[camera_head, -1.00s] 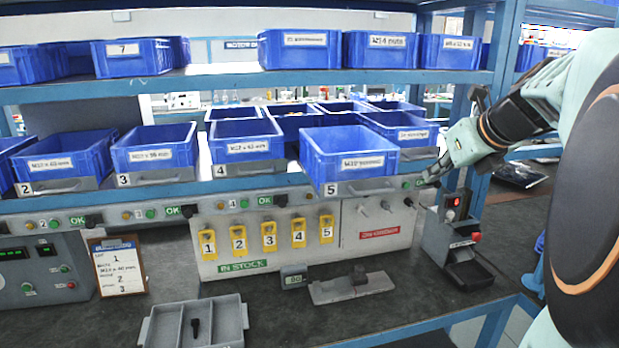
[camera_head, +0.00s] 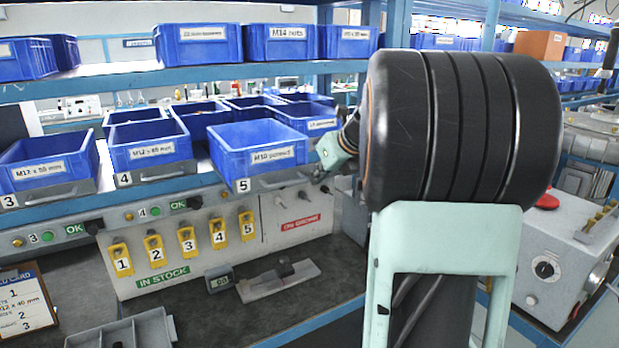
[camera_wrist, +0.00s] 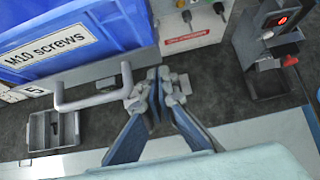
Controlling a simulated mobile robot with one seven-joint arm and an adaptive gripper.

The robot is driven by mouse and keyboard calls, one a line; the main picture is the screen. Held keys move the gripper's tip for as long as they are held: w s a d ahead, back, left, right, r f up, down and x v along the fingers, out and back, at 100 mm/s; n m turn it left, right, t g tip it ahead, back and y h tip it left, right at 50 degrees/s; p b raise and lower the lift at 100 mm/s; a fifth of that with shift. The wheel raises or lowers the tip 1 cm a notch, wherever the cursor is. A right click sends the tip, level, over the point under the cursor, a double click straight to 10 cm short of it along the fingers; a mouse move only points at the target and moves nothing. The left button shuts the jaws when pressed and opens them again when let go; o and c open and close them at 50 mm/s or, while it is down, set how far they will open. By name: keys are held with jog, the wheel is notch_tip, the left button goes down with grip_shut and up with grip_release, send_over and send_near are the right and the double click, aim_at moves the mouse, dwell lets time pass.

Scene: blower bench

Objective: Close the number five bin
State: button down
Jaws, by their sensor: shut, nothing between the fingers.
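The number five bin (camera_head: 262,158) is blue with an "M10 screws" label, on a grey drawer with a "5" tag (camera_head: 242,185). It juts out further than the bin beside it. In the wrist view the bin (camera_wrist: 110,25) fills the upper left, with its grey bar handle (camera_wrist: 95,99) below the label. My gripper (camera_wrist: 158,76) is shut and empty, its fingertips just right of the handle's right end. Whether they touch it I cannot tell. In the head view my gripper (camera_head: 318,172) is partly hidden, at the bin's right side.
Bin four (camera_head: 148,146) and bin three (camera_head: 48,163) stand to the left. Below is a grey panel with several numbered yellow tags (camera_head: 187,240). A control box with a red display (camera_wrist: 277,30) stands to the right. A grey tray (camera_wrist: 52,130) lies on the bench.

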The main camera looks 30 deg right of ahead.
jog(key=shift+w, duration=0.35)
